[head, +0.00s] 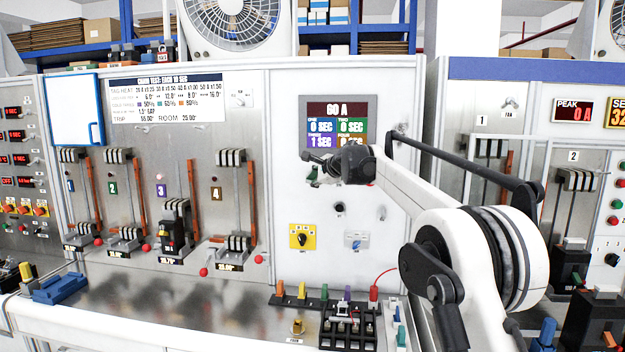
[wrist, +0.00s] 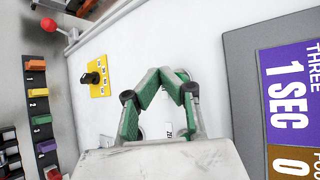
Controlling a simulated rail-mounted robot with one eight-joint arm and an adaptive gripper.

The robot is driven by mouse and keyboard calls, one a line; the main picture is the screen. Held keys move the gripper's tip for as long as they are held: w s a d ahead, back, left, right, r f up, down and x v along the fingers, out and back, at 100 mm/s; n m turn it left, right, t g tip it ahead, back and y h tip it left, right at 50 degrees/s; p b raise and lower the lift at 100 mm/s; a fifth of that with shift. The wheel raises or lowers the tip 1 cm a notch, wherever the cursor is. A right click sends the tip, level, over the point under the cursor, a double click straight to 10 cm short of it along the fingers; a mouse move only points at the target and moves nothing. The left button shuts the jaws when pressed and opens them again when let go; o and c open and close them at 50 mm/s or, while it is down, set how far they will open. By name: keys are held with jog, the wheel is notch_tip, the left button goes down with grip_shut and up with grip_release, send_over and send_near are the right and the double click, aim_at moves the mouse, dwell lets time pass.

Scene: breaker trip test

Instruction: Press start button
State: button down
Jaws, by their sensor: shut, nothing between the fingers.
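My gripper (head: 318,162) is in front of the central grey test panel (head: 282,215), just below its display. In the wrist view its two green-padded fingers (wrist: 166,74) come together at the tips, with nothing between them. A small green patch (head: 313,173) shows by the fingertips in the head view; I cannot tell if it is the start button or a finger pad. No start button shows clearly in the wrist view, where the fingers cover part of the panel. I cannot see whether the fingertips touch the panel.
The display (head: 337,110) reads 60 A above coloured timer fields. A yellow selector plate (head: 303,237) with a black knob and a blue switch (head: 357,240) sit lower on the panel. Breakers with red-tipped levers stand to the left. Coloured terminals (wrist: 37,96) line the bench below.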

jog(key=shift+s, duration=0.1)
jog(key=shift+s+a+b, duration=0.15)
jog(key=shift+s+b, duration=0.5)
jog(key=shift+s, duration=0.55)
jog(key=shift+s+a+b, duration=0.1)
jog(key=shift+s+b, duration=0.55)
jog(key=shift+s, duration=0.55)
